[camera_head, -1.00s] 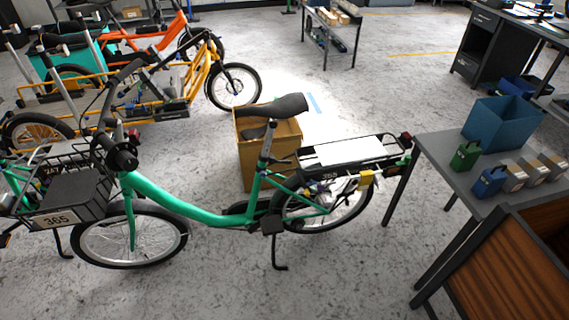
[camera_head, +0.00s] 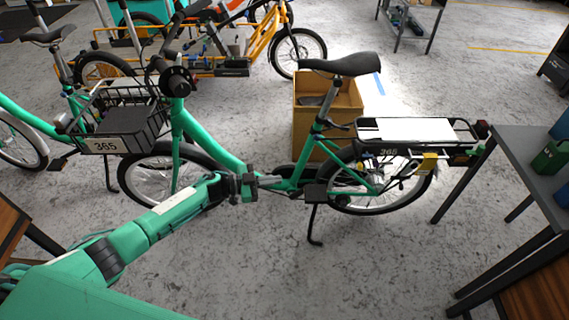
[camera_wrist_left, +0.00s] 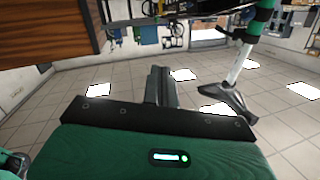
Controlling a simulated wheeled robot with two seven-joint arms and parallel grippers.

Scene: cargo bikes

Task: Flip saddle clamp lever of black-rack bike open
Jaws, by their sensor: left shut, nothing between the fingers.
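The green bike with the black rear rack (camera_head: 380,127) stands upright in the head view, side-on. Its black saddle (camera_head: 342,64) sits on a seat post (camera_head: 322,108) above the green frame. My left gripper (camera_head: 268,182) is shut and empty, low and left of the seat post, in front of the frame. In the left wrist view, which looks upside down, its closed fingers (camera_wrist_left: 160,86) point ahead; the saddle (camera_wrist_left: 232,98) and silver post (camera_wrist_left: 239,62) are to their right, apart from them.
A cardboard box (camera_head: 306,125) stands behind the seat post. A grey table (camera_head: 520,150) with bins is close at the right. A second green bike (camera_head: 60,88) stands at the left, an orange-yellow cargo bike (camera_head: 265,50) behind. The front floor is clear.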

